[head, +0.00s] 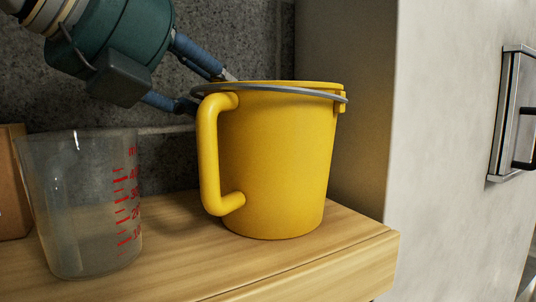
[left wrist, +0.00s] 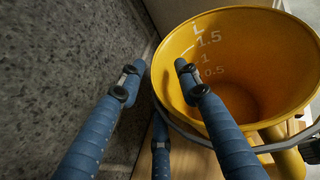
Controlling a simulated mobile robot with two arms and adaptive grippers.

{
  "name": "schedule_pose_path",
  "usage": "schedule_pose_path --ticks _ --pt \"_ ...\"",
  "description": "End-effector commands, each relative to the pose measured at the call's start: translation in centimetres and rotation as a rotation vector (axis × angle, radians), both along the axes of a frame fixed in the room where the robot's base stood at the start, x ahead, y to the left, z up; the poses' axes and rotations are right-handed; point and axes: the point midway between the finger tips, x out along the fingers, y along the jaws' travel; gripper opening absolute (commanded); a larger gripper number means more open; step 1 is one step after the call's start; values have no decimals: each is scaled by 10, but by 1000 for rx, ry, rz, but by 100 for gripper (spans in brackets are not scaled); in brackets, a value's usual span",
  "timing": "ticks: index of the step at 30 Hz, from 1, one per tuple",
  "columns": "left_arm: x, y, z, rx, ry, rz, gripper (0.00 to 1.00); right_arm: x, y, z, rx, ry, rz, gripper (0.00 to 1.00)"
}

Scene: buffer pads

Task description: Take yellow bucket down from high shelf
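The yellow bucket (head: 275,165) stands upright on the wooden shelf (head: 180,250), its moulded handle (head: 208,155) facing left and a grey wire handle (head: 300,90) lying around its rim. In the left wrist view I look into the bucket (left wrist: 240,70), which seems empty and has white volume marks inside. My left gripper (head: 211,92) reaches in from the upper left at the rim. It is open: in the wrist view (left wrist: 155,68) one finger is over the bucket's opening and the others are outside it, on the wall side. I cannot tell whether they touch it. My right gripper is not in view.
A clear measuring cup (head: 80,205) with red marks stands left of the bucket, with a brown object (head: 12,180) at the far left. A dark grey wall (head: 170,160) is close behind. A pale cabinet side (head: 430,130) rises to the right.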

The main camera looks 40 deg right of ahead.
Motion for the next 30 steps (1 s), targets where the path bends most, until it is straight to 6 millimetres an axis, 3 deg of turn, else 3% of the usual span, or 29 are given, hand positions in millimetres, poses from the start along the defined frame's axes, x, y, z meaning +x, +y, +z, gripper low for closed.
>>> schedule_pose_path --ticks 1,6,22,30 --pt "0 0 0 0 1 0 30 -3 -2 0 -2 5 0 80" --pt "0 0 0 0 0 0 0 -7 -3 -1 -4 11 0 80" --pt "0 0 6 -3 0 1 0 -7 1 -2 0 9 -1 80" --pt "0 -1 39 -6 0 1 0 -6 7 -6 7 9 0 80"
